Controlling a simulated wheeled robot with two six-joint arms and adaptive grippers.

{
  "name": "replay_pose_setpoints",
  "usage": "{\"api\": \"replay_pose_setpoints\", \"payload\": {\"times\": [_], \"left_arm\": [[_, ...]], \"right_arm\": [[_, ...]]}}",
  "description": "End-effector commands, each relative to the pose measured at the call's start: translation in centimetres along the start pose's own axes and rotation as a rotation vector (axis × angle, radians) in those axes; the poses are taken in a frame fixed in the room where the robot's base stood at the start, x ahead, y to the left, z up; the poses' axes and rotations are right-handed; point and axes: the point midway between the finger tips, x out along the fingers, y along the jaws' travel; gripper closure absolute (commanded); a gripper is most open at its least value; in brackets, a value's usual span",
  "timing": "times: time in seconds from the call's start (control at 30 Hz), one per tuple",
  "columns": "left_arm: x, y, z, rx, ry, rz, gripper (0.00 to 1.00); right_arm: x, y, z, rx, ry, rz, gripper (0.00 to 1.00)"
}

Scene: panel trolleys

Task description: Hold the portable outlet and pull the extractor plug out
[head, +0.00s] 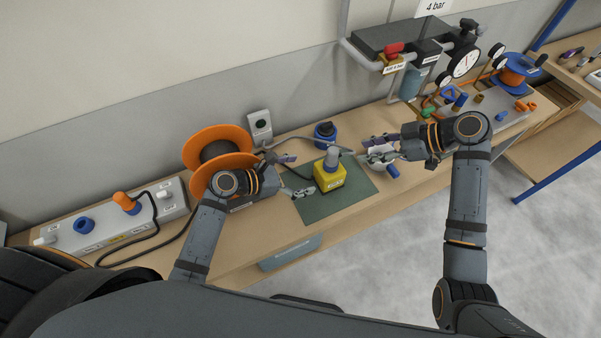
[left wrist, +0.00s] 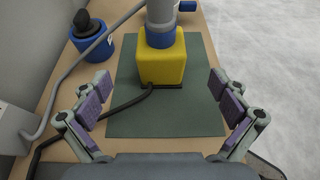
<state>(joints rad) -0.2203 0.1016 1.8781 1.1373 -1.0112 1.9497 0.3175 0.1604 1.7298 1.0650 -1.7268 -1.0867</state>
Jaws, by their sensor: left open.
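The portable outlet is a yellow box (head: 329,178) on a green mat (head: 345,197). A grey extractor plug (head: 332,157) stands upright in its top. In the left wrist view the yellow box (left wrist: 162,68) and the lower part of the plug (left wrist: 160,15) are ahead, between the fingers' lines. My left gripper (head: 293,175) is open and empty, just left of the box and apart from it. My right gripper (head: 371,150) is open, to the right of the plug and apart from it; nothing shows clearly between its fingers.
A blue round container (head: 325,133) stands behind the outlet. An orange cable reel (head: 213,136) is behind my left arm. A grey cable (head: 300,138) and a black cable cross the bench. A wall socket (head: 259,127) is behind. Gauges and valves (head: 463,62) stand at right.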

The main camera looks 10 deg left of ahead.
Motion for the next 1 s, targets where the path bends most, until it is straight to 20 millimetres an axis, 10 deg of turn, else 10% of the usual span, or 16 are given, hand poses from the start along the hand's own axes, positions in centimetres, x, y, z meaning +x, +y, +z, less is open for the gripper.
{"api": "replay_pose_setpoints", "payload": {"times": [0.53,1.0], "left_arm": [[9.1,0.0,0.0,-0.002,-0.002,0.001,0.02],[10.3,-0.1,0.0,0.000,0.000,0.001,0.07]], "right_arm": [[0.0,0.0,0.0,0.000,0.000,0.000,0.62],[0.0,0.0,0.0,0.000,0.000,0.000,0.62]]}}
